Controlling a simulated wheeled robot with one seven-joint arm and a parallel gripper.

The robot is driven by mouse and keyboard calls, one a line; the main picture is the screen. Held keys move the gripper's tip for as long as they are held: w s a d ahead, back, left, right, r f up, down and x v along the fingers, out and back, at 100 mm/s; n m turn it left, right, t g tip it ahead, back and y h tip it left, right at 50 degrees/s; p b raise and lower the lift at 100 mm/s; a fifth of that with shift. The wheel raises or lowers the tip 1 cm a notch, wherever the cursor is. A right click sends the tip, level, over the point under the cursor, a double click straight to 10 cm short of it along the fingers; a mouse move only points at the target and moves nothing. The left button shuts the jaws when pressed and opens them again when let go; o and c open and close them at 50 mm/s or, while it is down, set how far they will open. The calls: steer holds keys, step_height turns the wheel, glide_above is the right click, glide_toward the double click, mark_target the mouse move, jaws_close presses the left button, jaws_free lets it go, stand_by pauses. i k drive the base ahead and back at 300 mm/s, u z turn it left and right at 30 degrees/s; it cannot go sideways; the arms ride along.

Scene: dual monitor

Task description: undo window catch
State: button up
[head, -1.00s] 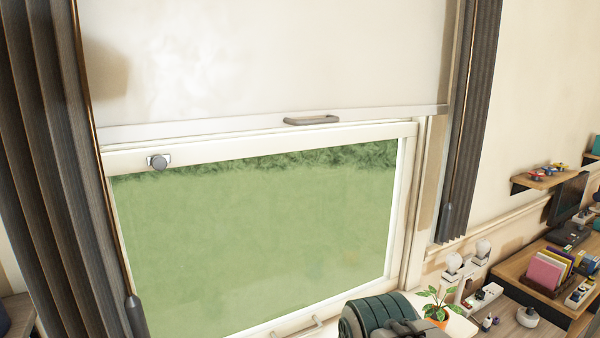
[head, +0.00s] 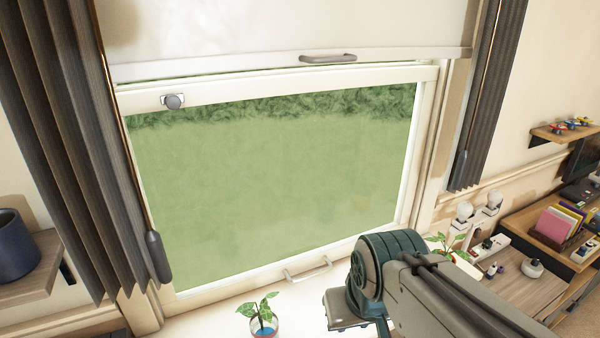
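The window (head: 270,190) has a white frame, with green grass and a hedge behind the glass. A round grey catch knob (head: 173,102) sits on a light plate at the left of the sash's top rail. A pale handle (head: 307,268) is on the bottom rail. My arm enters from the lower right, well below and to the right of the catch. Its end points down near the sill, and the gripper fingers are not clearly visible. Nothing of mine touches the catch.
A white blind (head: 280,30) with a grey pull handle (head: 328,58) hangs above the sash. Dark curtains (head: 75,150) flank the window. A potted plant (head: 264,316) stands on the sill, another (head: 442,245) behind my arm. A blue pot (head: 16,245) is on the left shelf.

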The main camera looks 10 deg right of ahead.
mark_target(174, 102)
steer(key=u, duration=0.4)
steer(key=k, duration=0.25)
steer(key=u, duration=0.45)
steer(key=i, duration=0.5)
steer(key=u, duration=0.05)
